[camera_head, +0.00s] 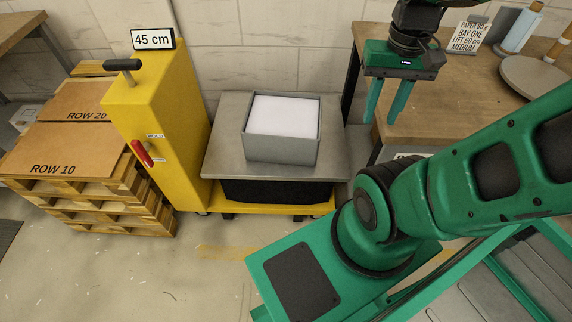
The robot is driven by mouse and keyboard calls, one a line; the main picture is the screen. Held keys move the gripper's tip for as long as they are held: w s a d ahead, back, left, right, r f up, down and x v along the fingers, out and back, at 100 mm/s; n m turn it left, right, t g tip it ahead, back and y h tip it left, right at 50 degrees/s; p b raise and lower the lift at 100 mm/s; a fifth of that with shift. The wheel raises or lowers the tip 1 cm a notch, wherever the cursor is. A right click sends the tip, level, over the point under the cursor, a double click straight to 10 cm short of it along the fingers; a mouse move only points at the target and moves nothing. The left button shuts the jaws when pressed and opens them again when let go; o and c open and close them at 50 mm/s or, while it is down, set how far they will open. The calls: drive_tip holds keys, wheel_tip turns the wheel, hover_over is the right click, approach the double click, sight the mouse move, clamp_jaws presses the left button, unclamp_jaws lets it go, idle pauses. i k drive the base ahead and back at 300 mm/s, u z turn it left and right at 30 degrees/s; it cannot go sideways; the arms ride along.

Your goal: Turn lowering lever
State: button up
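A yellow lift column (158,125) stands left of centre with a display reading 45 cm (153,39) on top. A red lever (141,152) sits on the column's front face, tilted, with small labels beside it. A black T-shaped handle (123,66) sticks up from the column's upper left. The column joins a grey lift platform (222,158) bearing a grey box of white paper (282,130). My gripper (384,120) hangs at the upper right, fingers pointing down and spread apart with nothing between them, well away from the lever.
Wooden pallets (95,196) with boards marked ROW 10 and ROW 20 stand left of the column. A wooden table (440,108) with a sign, a round disc and bottles is at the right, close to my gripper. The floor in front is mostly clear.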

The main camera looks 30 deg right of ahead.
sight(142, 151)
drive_tip(key=u, duration=0.1)
drive_tip(key=k, duration=1.4)
drive_tip(key=u, duration=1)
drive_tip(key=i, duration=1.8)
drive_tip(key=z, duration=0.5)
